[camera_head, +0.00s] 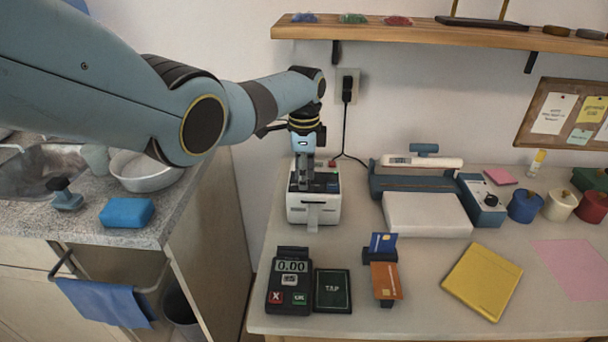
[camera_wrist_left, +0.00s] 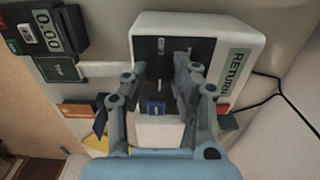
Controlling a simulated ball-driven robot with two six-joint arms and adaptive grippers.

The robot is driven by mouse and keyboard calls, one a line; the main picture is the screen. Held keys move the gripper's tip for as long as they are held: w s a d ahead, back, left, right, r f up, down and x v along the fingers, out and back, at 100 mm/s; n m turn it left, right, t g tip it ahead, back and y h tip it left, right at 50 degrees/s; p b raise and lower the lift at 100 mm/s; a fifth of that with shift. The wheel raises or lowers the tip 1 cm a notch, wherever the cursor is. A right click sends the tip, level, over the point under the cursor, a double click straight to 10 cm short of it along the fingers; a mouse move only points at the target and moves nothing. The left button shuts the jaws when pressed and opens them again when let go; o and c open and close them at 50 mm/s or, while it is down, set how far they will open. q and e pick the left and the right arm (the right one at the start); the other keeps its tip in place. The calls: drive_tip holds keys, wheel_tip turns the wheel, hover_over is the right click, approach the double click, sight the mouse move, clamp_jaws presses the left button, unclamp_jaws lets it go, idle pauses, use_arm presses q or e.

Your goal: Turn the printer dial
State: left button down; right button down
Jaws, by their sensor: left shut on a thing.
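The printer (camera_head: 330,206) is a small white box with a dark top panel, near the left end of the table. A paper strip hangs from its front. It fills the upper middle of the left wrist view (camera_wrist_left: 240,40), with a RETURN label along one side. My left gripper (camera_head: 305,186) points down onto the dark panel, and its two fingers (camera_wrist_left: 160,74) are shut on the dial there. The dial is mostly hidden between the fingers, so its setting cannot be read. My right gripper is out of view.
A card terminal (camera_head: 290,282), card stand (camera_head: 385,285) and yellow pad (camera_head: 482,282) lie in front. A black cord (camera_head: 345,125) runs up to the wall socket.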

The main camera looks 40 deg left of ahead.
use_arm(q)
drive_tip(key=c, duration=1.1)
unclamp_jaws()
drive_tip(key=shift+o, duration=0.2)
wheel_tip(320, 180, up, 12)
